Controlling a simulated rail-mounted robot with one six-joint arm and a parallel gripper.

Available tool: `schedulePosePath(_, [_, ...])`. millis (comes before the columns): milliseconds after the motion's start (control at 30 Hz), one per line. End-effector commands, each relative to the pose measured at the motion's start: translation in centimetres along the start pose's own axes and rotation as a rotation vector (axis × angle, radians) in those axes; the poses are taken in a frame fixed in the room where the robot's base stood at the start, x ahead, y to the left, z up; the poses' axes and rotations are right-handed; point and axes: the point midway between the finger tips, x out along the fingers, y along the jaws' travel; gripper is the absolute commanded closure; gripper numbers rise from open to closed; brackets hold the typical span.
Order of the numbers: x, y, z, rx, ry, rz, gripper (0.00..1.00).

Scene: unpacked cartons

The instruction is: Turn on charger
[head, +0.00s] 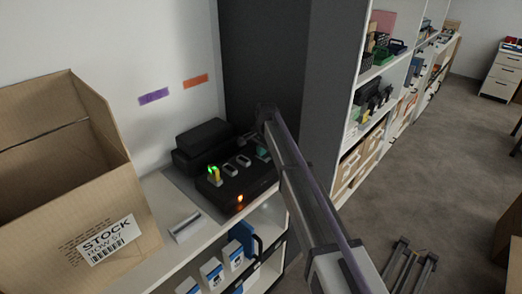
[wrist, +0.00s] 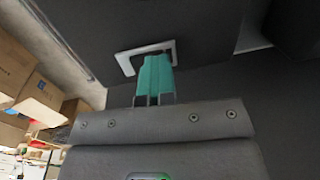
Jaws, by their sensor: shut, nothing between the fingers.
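The charger (head: 247,182) is a black box on the white counter, with several pale-rimmed slots on top. A yellowish piece with a green light (head: 214,174) stands in its left slot. An orange light (head: 239,198) glows on its front face. My gripper (head: 263,154) is over the right end of the charger, with teal fingers shut and empty. In the wrist view the teal fingers (wrist: 155,76) overlap a pale-rimmed slot (wrist: 126,64) in a dark surface. I cannot tell whether the fingertips touch it.
An open carton marked STOCK (head: 125,215) stands at the left of the counter. Black boxes (head: 200,143) sit behind the charger. A small white-topped item (head: 187,228) lies in front. A dark panel (head: 262,70) rises behind, and a shelf unit (head: 375,95) stands to the right.

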Motion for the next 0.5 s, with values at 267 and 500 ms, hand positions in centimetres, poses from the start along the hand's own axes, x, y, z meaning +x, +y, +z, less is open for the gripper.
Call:
schedulePosePath(267, [-0.25, 1.13, 0.10, 0.001, -0.002, 0.009, 1.00])
schedulePosePath(500, [-0.60, 1.04, 0.06, 0.001, -0.002, 0.008, 1.00])
